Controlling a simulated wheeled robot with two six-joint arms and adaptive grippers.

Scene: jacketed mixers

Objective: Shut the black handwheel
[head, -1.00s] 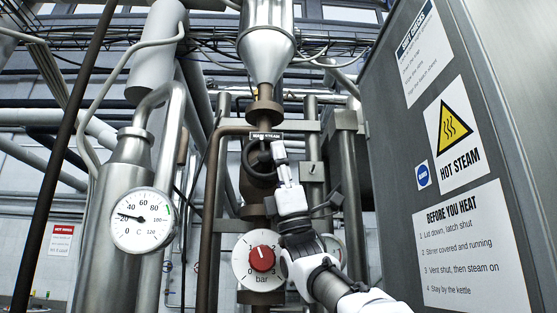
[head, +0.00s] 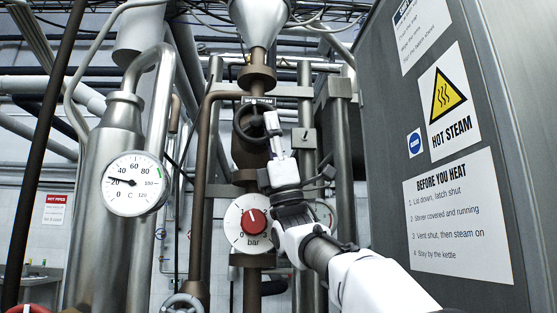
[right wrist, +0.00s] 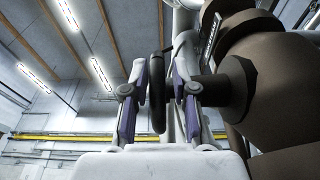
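The black handwheel (head: 241,126) sits on the brown vertical steam pipe, under a small dark label plate (head: 258,101). My right gripper (head: 272,124) is at the right side of the wheel and overlaps it in the head view. In the right wrist view the dark wheel rim (right wrist: 157,92) stands between the two fingers of my right gripper (right wrist: 159,75). The fingers are apart, and gaps show beside the rim. The wheel's stem runs right into a brown valve body (right wrist: 240,82). My left gripper is not in view.
A round temperature gauge (head: 135,183) hangs at the left. A white bar dial with a red knob (head: 255,222) is below the wheel. A grey cabinet with signs (head: 462,225) closes off the right side. A grey handwheel (head: 182,303) shows at the bottom.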

